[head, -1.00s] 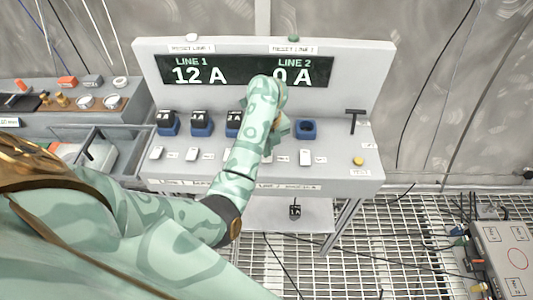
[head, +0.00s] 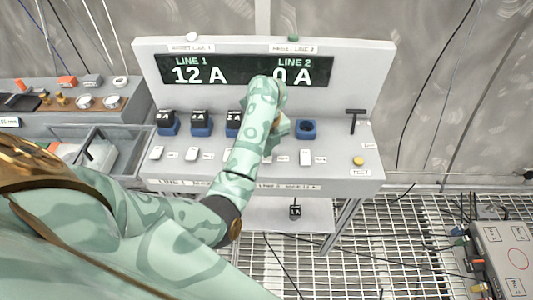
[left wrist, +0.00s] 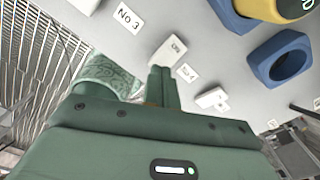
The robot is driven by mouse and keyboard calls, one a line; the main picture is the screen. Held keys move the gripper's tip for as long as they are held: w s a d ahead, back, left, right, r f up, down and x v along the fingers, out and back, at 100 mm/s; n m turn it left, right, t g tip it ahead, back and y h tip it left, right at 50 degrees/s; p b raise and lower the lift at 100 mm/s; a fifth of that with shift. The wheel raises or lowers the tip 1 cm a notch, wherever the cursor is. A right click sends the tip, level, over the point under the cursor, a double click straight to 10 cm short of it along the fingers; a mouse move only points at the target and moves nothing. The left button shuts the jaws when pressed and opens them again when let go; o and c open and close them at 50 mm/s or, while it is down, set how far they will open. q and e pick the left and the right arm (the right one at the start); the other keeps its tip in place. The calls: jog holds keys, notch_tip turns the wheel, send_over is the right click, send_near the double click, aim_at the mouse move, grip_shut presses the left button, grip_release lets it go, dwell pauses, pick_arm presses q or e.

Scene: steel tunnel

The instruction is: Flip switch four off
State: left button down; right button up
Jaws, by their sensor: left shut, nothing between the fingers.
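The grey console (head: 330,180) carries a row of white switches. In the left wrist view, switch four (left wrist: 167,47) stands beside its label "No 4" (left wrist: 187,73). My left gripper (left wrist: 161,72) is shut and empty, its tips at the lower edge of this switch; I cannot tell whether they touch. In the head view my left arm hides switch four and the gripper's fingers. The display (head: 230,71) reads Line 1 12 A and Line 2 0 A. My right gripper is out of view.
Another white switch (head: 305,157) stands right of my arm, below an empty blue socket (head: 305,130). Black blocks (head: 200,117) sit in blue sockets on the left. A T-shaped handle (head: 354,118) and yellow button (head: 358,160) are at the right. A grey tray (head: 112,140) lies left.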

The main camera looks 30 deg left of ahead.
pick_arm(q)
jog(key=shift+f+b, duration=0.65)
jog(key=shift+f, duration=0.2)
jog(key=shift+r, duration=0.1)
notch_tip(320, 180, up, 7)
jog(key=p, duration=0.6)
dwell(0.5)
